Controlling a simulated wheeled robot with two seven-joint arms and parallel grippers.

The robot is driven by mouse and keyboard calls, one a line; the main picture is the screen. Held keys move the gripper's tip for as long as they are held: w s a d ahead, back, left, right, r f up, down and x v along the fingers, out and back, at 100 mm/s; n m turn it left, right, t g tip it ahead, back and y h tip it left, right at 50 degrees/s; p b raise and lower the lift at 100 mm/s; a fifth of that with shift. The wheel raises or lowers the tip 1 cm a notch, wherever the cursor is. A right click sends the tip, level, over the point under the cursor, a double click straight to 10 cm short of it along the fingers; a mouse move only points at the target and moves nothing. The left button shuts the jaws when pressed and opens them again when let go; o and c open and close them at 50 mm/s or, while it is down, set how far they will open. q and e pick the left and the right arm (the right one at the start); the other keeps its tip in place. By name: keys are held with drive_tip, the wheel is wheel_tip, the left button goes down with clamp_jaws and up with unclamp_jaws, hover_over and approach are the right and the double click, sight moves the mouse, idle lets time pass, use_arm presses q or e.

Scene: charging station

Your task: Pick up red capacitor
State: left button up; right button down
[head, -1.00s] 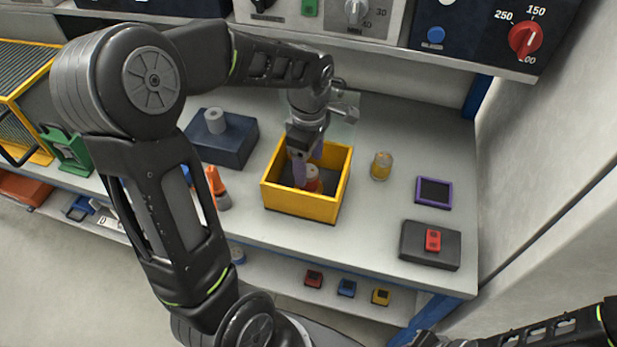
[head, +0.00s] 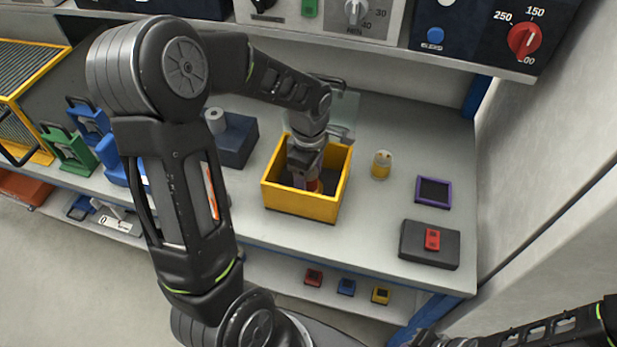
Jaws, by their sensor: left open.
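The yellow bin (head: 303,206) stands on the grey bench, with its front wall facing me. A small reddish capacitor (head: 314,186) is inside it, mostly hidden by my left gripper. My left gripper (head: 306,183) points down into the bin, open, with its fingers at the capacitor. I cannot tell whether the fingers touch it or stand around it. Only part of my right arm shows at the lower right edge; its gripper is out of the picture.
A dark blue block (head: 238,140) stands left of the bin. A yellow-capped jar (head: 381,165), a purple-framed pad (head: 433,192) and a black block (head: 430,245) with a red part (head: 432,239) are on the right. Instrument panels overhang the back.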

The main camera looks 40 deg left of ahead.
use_arm(q)
drive_tip(key=shift+c, duration=0.5)
clamp_jaws()
idle(0.5)
drive_tip(key=shift+r, duration=0.15)
wheel_tip(320, 180, up, 18)
drive_tip(key=b, duration=0.1)
idle(0.7)
idle(0.5)
